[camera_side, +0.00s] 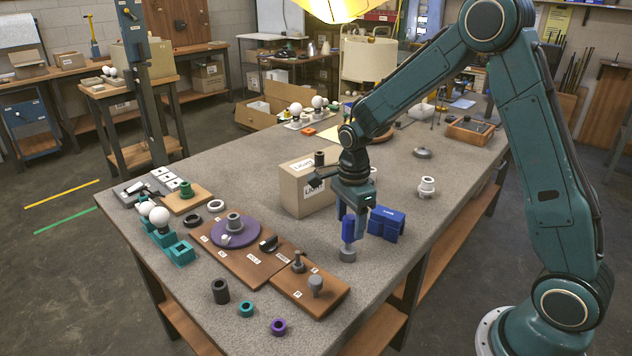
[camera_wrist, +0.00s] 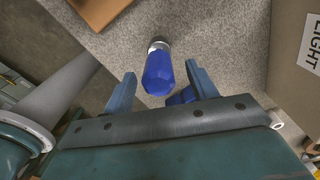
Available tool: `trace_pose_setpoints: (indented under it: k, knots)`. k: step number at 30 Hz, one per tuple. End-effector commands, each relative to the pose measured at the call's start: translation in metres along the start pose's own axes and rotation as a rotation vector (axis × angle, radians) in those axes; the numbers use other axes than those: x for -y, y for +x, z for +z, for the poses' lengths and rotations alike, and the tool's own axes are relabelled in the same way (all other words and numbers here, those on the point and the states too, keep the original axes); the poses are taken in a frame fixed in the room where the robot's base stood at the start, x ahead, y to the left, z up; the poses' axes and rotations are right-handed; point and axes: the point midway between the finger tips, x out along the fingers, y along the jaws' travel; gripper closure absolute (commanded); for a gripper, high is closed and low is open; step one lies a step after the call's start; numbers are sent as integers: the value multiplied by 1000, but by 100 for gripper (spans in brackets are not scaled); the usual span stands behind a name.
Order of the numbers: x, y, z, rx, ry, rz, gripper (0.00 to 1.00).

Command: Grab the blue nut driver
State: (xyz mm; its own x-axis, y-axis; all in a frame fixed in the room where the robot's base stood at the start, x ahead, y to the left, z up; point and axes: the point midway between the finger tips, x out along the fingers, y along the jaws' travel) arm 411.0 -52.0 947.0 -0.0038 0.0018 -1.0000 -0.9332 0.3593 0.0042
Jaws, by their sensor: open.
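The blue nut driver (camera_side: 348,231) stands upright on the grey bench, with its blue handle up and a grey metal end at the bottom. In the wrist view the blue handle (camera_wrist: 158,74) shows between the two fingers, with a gap on each side. My gripper (camera_side: 352,210) is open and points down over the handle. In the wrist view its fingertips (camera_wrist: 160,72) lie to the left and right of the handle. The exact height of the fingers along the handle is hard to tell.
A blue holder (camera_side: 386,223) stands just right of the nut driver. A cardboard box (camera_side: 303,190) labelled "LIGHT" is close behind on the left. Wooden boards (camera_side: 255,268) with lamp parts lie to the left. A white fitting (camera_side: 427,187) stands farther right. Bare bench lies in front.

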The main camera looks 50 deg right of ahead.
Motion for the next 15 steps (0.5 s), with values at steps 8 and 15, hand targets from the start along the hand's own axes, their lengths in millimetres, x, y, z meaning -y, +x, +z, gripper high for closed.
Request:
trace_pose_setpoints:
  k: [8,15]
  knots:
    - [-2,32,0,-2,0,5,42]
    - [-1,46,0,-1,-1,1,42]
